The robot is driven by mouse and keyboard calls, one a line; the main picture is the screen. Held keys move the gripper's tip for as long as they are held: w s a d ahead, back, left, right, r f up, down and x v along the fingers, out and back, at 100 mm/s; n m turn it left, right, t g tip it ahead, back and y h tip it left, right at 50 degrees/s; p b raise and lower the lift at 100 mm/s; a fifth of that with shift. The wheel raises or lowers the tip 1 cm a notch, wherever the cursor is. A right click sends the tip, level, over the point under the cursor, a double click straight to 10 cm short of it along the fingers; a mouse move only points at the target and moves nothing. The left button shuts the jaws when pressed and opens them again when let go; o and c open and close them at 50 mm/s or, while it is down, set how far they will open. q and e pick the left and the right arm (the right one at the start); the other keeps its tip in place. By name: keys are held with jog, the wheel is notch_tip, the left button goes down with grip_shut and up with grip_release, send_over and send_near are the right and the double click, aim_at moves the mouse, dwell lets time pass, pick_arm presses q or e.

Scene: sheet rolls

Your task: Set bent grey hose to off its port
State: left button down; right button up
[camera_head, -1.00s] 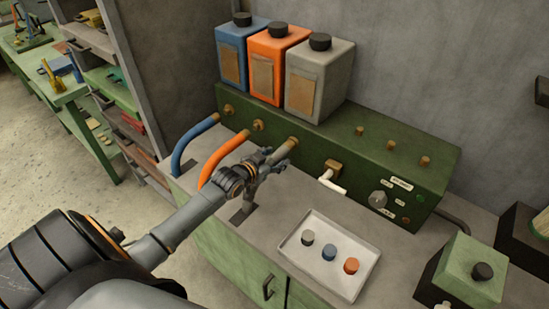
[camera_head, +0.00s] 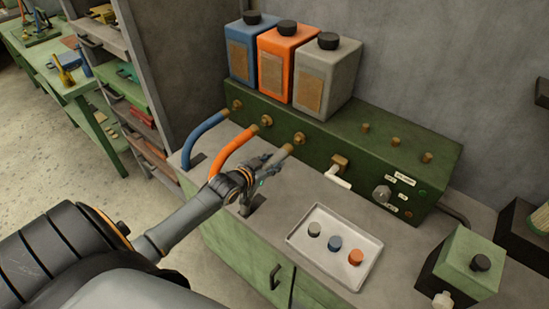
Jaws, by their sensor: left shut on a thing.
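The bent grey hose (camera_head: 274,160) stands at the front of the green box (camera_head: 330,147). Its brass end (camera_head: 286,150) points at a brass port (camera_head: 299,138), with a small gap between them. My left gripper (camera_head: 268,165) is shut on the grey hose just below that end and hides part of it. The hose's lower part goes down to the bench behind my gripper. My right gripper is not in view.
The blue hose (camera_head: 203,132) and orange hose (camera_head: 233,147) stand left of my gripper, their ends close to their own ports. A white tray (camera_head: 295,240) with caps lies to the right. Blue, orange and grey canisters (camera_head: 325,75) stand on the box.

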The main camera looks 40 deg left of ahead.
pick_arm(q)
jog(key=shift+s+f, duration=0.1)
jog(key=shift+f, duration=0.1)
jog(key=c, duration=1.1)
grip_release()
jog(key=shift+o, duration=0.8)
jog(key=shift+s+r, duration=0.1)
jog(key=v, duration=1.2)
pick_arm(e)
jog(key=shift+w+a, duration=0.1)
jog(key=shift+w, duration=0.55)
